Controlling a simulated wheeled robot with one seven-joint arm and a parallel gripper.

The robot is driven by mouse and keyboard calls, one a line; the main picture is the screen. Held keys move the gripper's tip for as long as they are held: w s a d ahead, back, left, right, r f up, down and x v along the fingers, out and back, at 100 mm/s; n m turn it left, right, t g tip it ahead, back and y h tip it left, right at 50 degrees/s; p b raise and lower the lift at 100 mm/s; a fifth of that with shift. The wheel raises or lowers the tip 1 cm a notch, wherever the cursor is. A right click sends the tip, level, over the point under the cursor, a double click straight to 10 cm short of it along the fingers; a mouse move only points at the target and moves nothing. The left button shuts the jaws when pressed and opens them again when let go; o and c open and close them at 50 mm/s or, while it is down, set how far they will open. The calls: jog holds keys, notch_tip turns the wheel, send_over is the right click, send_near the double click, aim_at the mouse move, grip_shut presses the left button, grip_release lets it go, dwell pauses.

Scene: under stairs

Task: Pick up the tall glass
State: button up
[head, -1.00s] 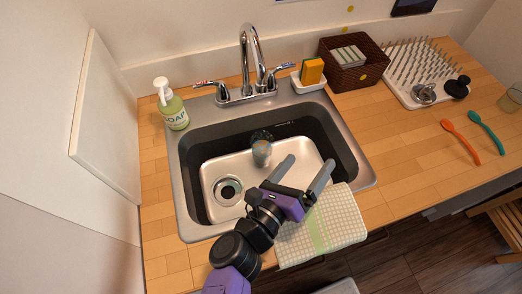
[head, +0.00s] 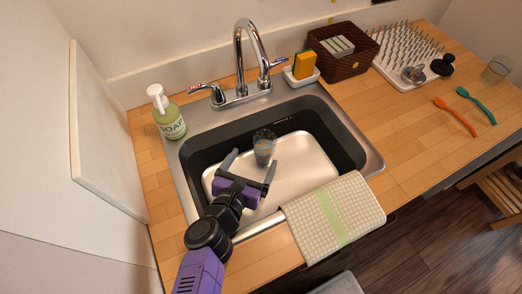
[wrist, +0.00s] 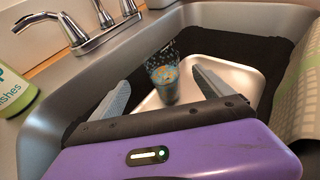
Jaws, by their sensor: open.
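A tall glass (head: 264,150) with a blue and orange pattern stands in the sink basin (head: 305,150), near its back wall. In the wrist view the glass (wrist: 163,82) appears beyond my fingers, in line with the gap between them. My gripper (head: 251,166) is open and empty, its fingers pointing at the glass from the front. I cannot tell whether the fingertips reach beside the glass. A second, clear glass (head: 496,69) stands on the counter at the far right.
The faucet (head: 243,65) rises behind the sink. A soap bottle (head: 167,115) stands at its left, a sponge holder (head: 302,75) behind it. A checkered towel (head: 333,215) hangs over the front rim.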

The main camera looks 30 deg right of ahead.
aim_at(261, 149)
jog(key=x, duration=0.2)
jog(key=p+x, duration=0.1)
jog(key=x, duration=0.1)
jog(key=p+x, duration=0.1)
jog(key=x, duration=0.1)
jog(key=shift+d+r, duration=0.2)
jog(key=shift+d, duration=0.15)
jog(key=shift+w+d+f, duration=0.15)
jog(key=shift+w+f, duration=0.05)
grip_shut()
